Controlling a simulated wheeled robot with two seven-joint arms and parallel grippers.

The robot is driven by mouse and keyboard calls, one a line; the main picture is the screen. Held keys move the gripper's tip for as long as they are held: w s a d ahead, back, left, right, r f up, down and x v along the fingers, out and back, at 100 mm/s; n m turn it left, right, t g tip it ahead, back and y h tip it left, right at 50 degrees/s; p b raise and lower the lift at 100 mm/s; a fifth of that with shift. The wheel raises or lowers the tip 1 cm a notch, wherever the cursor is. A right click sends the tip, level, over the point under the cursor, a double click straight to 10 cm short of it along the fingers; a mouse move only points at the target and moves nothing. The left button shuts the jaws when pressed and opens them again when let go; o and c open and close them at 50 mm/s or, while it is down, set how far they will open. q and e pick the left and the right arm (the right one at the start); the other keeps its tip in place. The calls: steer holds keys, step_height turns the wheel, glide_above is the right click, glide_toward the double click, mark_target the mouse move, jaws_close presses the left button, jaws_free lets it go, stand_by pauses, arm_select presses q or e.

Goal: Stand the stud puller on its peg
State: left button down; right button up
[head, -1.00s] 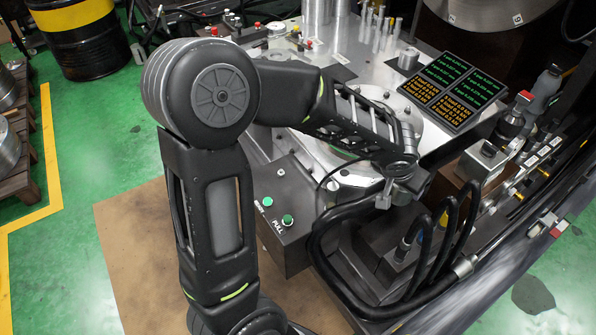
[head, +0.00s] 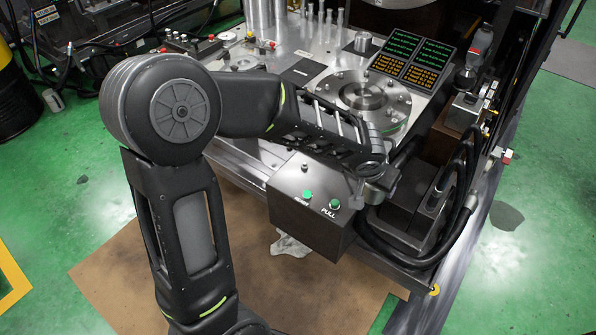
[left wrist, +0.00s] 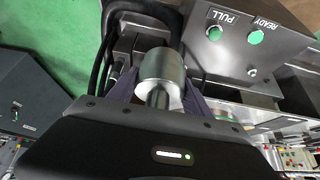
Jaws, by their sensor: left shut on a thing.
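My left gripper (head: 378,184) hangs at the front right of the fixture, close to the control box's right end, its fingers only partly visible in the head view. In the left wrist view my left gripper (left wrist: 160,98) is shut on a bright metal cylinder with a narrower stem (left wrist: 163,68), which looks like the stud puller. Only a small silver part (head: 356,190) shows beside the gripper in the head view. Several slim upright pins (head: 326,22) stand at the table's back; I cannot tell which is the puller's peg. My right gripper is not in view.
The control box (head: 308,215) has green PULL and READY buttons. A round metal flange (head: 363,95) sits on the steel table, with a dark display panel (head: 412,60) behind it. Black hoses (head: 455,190) and a vertical tool (head: 478,50) crowd the right side. Green floor lies left.

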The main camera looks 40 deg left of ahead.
arm_select(q)
steer(key=shift+w, duration=0.15)
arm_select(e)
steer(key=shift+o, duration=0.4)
